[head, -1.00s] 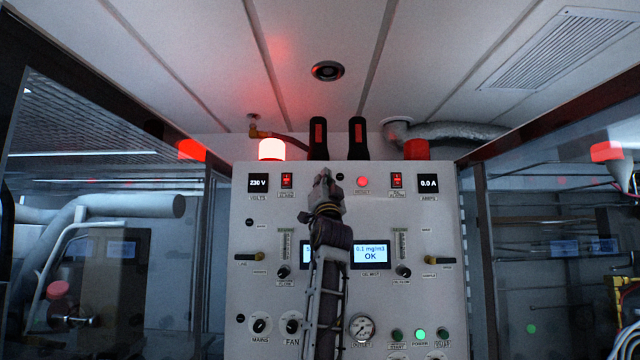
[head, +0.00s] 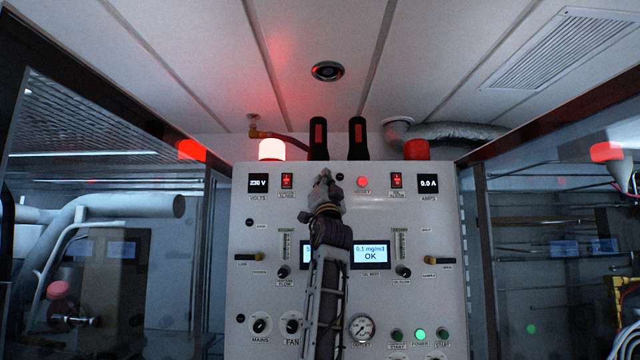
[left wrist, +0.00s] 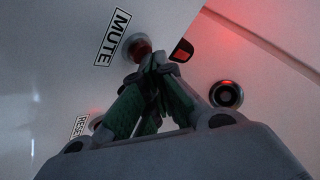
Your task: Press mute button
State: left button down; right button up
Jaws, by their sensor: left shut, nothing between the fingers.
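The mute button (left wrist: 138,47) is a red round button beside the black-on-white MUTE label (left wrist: 113,37) in the left wrist view. My left gripper (left wrist: 158,62) is shut and empty, its fingertips close together just beside and partly overlapping the button in the picture. I cannot tell whether they touch it. In the head view my left gripper (head: 324,180) is in front of the upper middle of the pale control panel (head: 262,222) and hides the mute button. My right gripper is not in view.
A lit red reset button (head: 362,182) is just right of the gripper. Red switches (head: 287,181) (head: 396,181), displays (head: 370,254), knobs and a gauge (head: 361,327) fill the panel. A bright beacon (head: 272,150) and an unlit red one (head: 417,149) stand on top.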

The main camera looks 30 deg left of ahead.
pick_arm(q)
jog(key=shift+s+f, duration=0.1)
jog(key=shift+s, duration=0.1)
jog(key=shift+s+d+b, duration=0.35)
jog(key=shift+s+d, duration=0.05)
jog(key=shift+s, duration=0.15)
jog(key=shift+s+d+b, duration=0.3)
jog(key=shift+s+d, duration=0.15)
jog(key=shift+s, duration=0.25)
jog(key=shift+s+d+b, duration=0.3)
jog(key=shift+s+d, duration=0.15)
jog(key=shift+s, duration=0.3)
jog(key=shift+s+d+b, duration=0.3)
jog(key=shift+s+d, duration=0.15)
jog(key=shift+s, duration=0.25)
